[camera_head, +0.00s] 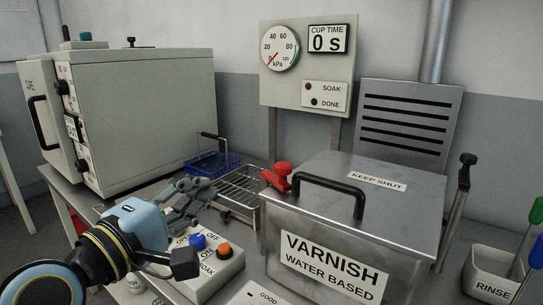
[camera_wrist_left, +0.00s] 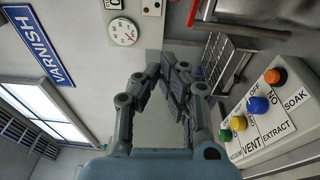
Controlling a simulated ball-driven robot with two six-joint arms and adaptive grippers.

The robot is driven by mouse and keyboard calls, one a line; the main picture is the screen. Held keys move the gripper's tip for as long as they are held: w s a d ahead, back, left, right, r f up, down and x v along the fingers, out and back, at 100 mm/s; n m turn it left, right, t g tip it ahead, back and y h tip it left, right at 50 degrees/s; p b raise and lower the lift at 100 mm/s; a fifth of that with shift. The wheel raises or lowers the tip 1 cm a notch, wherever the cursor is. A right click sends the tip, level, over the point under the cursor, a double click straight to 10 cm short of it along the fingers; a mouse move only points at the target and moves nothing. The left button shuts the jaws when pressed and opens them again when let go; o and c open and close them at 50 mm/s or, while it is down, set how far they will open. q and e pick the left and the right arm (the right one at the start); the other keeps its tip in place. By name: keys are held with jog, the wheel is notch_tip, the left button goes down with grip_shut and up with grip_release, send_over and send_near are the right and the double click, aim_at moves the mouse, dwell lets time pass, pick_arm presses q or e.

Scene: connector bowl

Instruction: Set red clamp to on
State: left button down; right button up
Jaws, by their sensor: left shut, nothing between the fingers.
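The red clamp (camera_head: 277,176) sits at the left edge of the grey metal lid of the varnish tank (camera_head: 345,240), beside the lid's black handle (camera_head: 325,188). My left gripper (camera_head: 200,192) is shut and empty, held above the control box and to the left of the clamp, apart from it. In the left wrist view, my left gripper's fingers (camera_wrist_left: 180,88) are together with nothing between them. A red piece (camera_wrist_left: 193,12) shows at the top of that view beside the tank; I cannot tell its exact setting. My right gripper is not in view.
A control box (camera_head: 215,265) with coloured knobs stands below the gripper. A wire rack (camera_head: 240,185) and blue basket (camera_head: 212,163) lie behind it. A beige oven (camera_head: 145,110) stands at the left, a gauge panel (camera_head: 308,75) at the back, a rinse cup (camera_head: 493,275) at the right.

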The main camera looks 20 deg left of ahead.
pick_arm(q)
send_near(276, 172)
jog(key=w+a+r, duration=0.1)
jog(key=w+a, duration=0.4)
jog(key=shift+m, duration=0.3)
jog(key=w+d, duration=0.1)
jog(key=d, duration=0.1)
jog(key=w+d, duration=0.2)
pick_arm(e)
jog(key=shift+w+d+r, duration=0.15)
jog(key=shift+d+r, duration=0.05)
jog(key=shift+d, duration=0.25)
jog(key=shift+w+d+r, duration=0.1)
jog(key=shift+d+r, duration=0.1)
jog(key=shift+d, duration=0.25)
